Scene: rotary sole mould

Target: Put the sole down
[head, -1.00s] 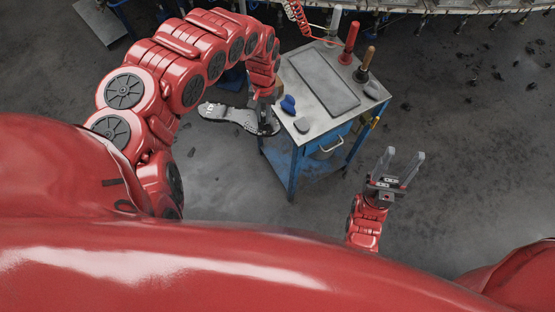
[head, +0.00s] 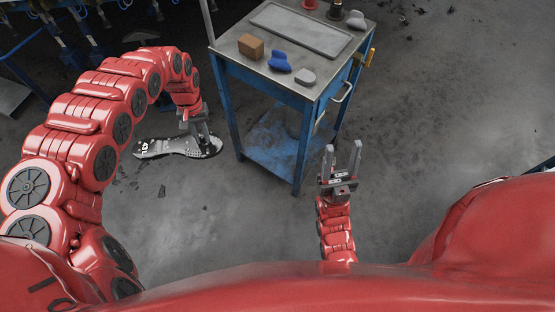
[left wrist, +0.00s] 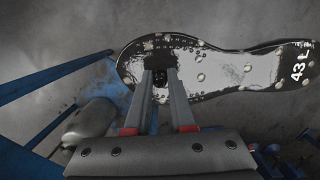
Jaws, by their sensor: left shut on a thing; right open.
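The sole (head: 165,147) is dark-edged with a grey, shiny face and white marks at one end. My left gripper (head: 203,140) is shut on its rounded end, and the sole sticks out to the left, beside the workbench. In the left wrist view the sole (left wrist: 225,70) lies across the top, with "43 L" at its right end and the fingertips (left wrist: 160,78) on its left part. My right gripper (head: 341,160) is open and empty in front of the workbench, its fingers pointing up in the picture.
A blue workbench (head: 226,62) with a metal top stands right of the sole. It carries a flat grey plate (head: 300,30), a brown block (head: 251,46), a blue object (head: 279,62) and a grey object (head: 306,77). Bare floor lies to the right.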

